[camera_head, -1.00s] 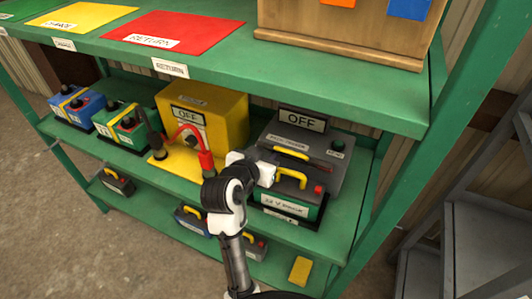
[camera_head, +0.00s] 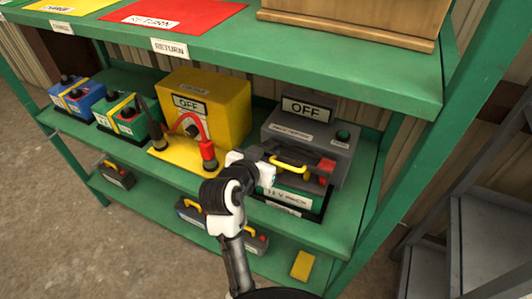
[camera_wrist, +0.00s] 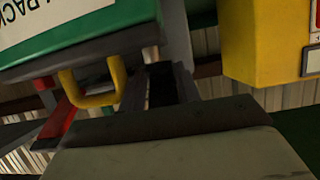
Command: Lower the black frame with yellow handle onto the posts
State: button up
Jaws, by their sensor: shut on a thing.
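The black frame (camera_head: 306,177) with its yellow handle (camera_head: 290,166) is over the green pack with a white label (camera_head: 284,194), in front of the grey unit on the right of the middle shelf. My gripper (camera_head: 262,163) is shut at the frame's left side. The wrist view shows the yellow handle (camera_wrist: 97,98) close to my gripper (camera_wrist: 165,85) and the green pack (camera_wrist: 90,28) at its upper left. A red block (camera_head: 327,166) shows at the frame's right end. I cannot make out the posts, or whether the frame touches them.
A grey unit (camera_head: 312,134) with an OFF sign stands behind the pack. A yellow box (camera_head: 205,100) with a red cable is to the left, then green and blue batteries. The green upper shelf (camera_head: 340,75) hangs above; a green upright (camera_head: 440,150) stands right.

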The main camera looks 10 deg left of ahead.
jog(key=shift+f, duration=0.4)
grip_shut()
jog(key=shift+c, duration=0.3)
grip_release()
jog(key=shift+r, duration=0.1)
jog(key=shift+s+a+r, duration=0.15)
jog(key=shift+s, duration=0.3)
jog(key=p+v, duration=1.3)
jog(key=shift+w, duration=0.1)
